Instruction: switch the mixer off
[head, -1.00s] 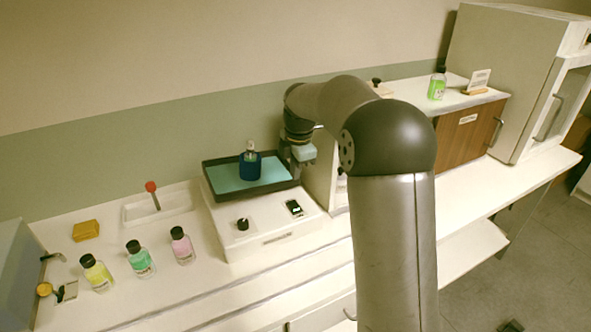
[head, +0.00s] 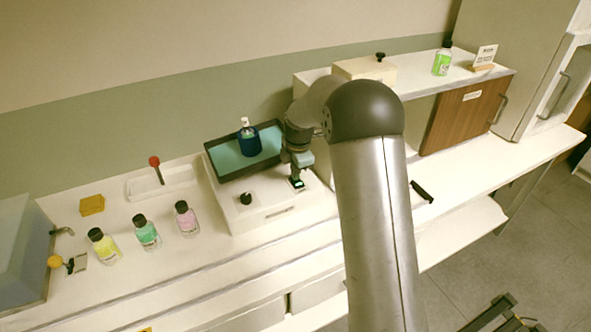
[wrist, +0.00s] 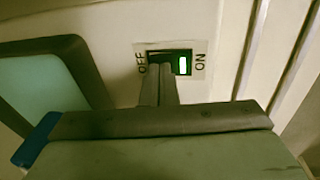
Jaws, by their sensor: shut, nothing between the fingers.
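The mixer (head: 262,212) is a white box on the bench with a dark-rimmed tray on top and a black knob (head: 246,198) on its front. Its rocker switch (head: 298,184) is at the front right. In the wrist view the switch (wrist: 183,65) shows a lit green window on the ON side, with OFF printed on the left. My gripper (wrist: 165,72) is shut and empty, its fingertips over the OFF side of the switch. Whether they touch it I cannot tell. In the head view my gripper (head: 297,175) is just above the switch.
Yellow, green and pink bottles (head: 146,233) stand to the left on the bench. A shelf unit with a wooden door (head: 465,115) is to the right. The bench in front of the mixer is clear.

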